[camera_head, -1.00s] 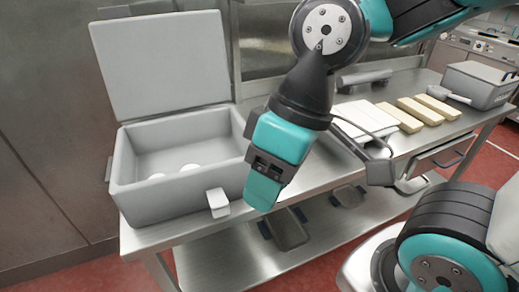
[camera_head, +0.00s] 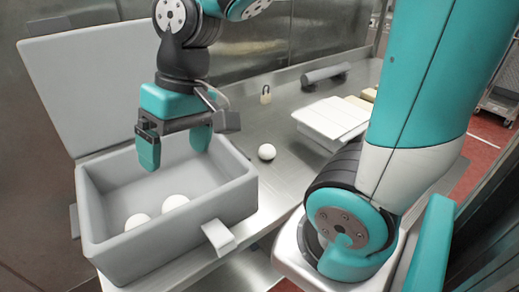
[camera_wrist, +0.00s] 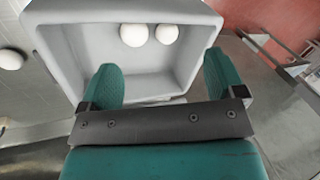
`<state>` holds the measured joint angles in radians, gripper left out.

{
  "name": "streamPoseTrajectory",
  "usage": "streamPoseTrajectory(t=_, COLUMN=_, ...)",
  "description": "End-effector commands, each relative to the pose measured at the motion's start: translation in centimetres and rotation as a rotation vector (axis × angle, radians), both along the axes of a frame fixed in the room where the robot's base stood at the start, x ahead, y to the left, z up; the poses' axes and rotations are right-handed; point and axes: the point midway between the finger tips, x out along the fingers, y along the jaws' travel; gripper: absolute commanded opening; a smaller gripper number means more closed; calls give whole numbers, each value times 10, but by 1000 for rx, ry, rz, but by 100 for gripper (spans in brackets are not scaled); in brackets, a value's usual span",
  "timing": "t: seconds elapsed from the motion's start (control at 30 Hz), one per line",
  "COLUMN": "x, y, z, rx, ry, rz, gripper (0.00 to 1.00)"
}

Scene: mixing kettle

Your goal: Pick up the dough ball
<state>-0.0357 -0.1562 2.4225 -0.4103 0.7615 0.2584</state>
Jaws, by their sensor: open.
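Two white dough balls, one (camera_head: 137,221) and another (camera_head: 175,202), lie inside an open grey box (camera_head: 243,196). They show near the far wall in the wrist view, one (camera_wrist: 134,35) and the other (camera_wrist: 167,34). A third white ball (camera_head: 267,152) lies on the steel table to the right of the box, and it is at the left edge of the wrist view (camera_wrist: 11,59). My gripper (camera_head: 176,152) is open and empty above the box, its fingers pointing down. The balls are apart from both fingers.
The box's raised lid (camera_head: 95,85) stands behind it, and a latch (camera_head: 218,238) sticks out in front. White slabs (camera_head: 332,121) and a grey cylinder (camera_head: 325,73) lie farther right on the table. A small padlock-shaped item (camera_head: 266,95) is near the back.

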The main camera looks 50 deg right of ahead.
Motion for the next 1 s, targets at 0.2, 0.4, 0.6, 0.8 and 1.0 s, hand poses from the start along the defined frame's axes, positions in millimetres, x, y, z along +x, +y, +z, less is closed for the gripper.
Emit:
streamPoseTrajectory(t=0.2, x=86, y=-164, z=-34, rx=-45, ry=213, rz=-947, gripper=88)
streamPoseTrajectory(t=0.4, x=84, y=-296, z=-65, rx=-47, ry=353, rz=-1593, gripper=88)
streamPoseTrajectory(t=0.6, x=70, y=-344, z=-83, rx=-42, ry=408, rz=-1839, gripper=88)
streamPoseTrajectory(t=0.8, x=70, y=-342, z=-121, rx=-44, ry=415, rz=-1851, gripper=88)
streamPoseTrajectory(t=1.0, x=71, y=-336, z=-165, rx=-43, ry=414, rz=-1847, gripper=88)
